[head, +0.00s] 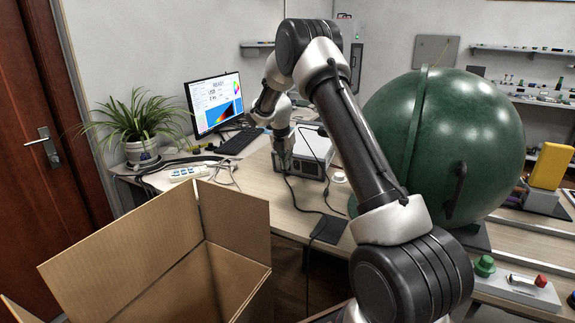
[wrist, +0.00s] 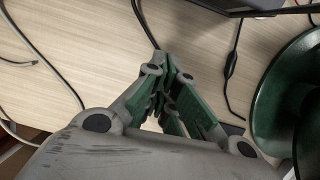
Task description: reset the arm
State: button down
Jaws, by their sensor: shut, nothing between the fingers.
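My arm rises from the lower right of the head view, bends at the top and hangs down toward the desk. My gripper (head: 283,160) is at its end, above the desk (head: 258,205) and in front of a light grey box-shaped instrument (head: 312,160). In the wrist view my gripper (wrist: 170,68) points at the wood-grain desk top (wrist: 90,55). Its green-padded fingers come together at the tips, with nothing between them. The exact height of the tips above the desk is hard to tell.
A large green sphere (head: 490,130) stands close right of my arm; its edge shows in the wrist view (wrist: 275,105). Cables cross the desk. A monitor (head: 213,100), keyboard (head: 238,142) and potted plant (head: 138,125) are at the left. An open cardboard box (head: 130,250) stands in front.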

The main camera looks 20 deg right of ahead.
dwell(0.6)
jog(key=s+a+m+g, duration=0.1)
jog(key=s+m+g, duration=0.2)
jog(key=s+m, duration=0.95)
jog(key=s+a+r+m+t+y, duration=0.1)
jog(key=s+r+m, duration=0.3)
jog(key=s+r, duration=0.3)
jog(key=s+a+r+m+t, duration=0.2)
jog(key=s+r+m, duration=0.3)
jog(key=s, duration=1.2)
jog(key=s+a+r+m+t+y, duration=0.1)
jog(key=s+r+m, duration=0.3)
jog(key=s+r, duration=0.5)
jog(key=s+a+t, duration=0.1)
jog(key=s, duration=0.2)
jog(key=shift+s+m+y, duration=0.3)
jog(key=shift+s+m, duration=0.05)
jog(key=shift+a+r, duration=0.1)
jog(key=shift+a, duration=0.05)
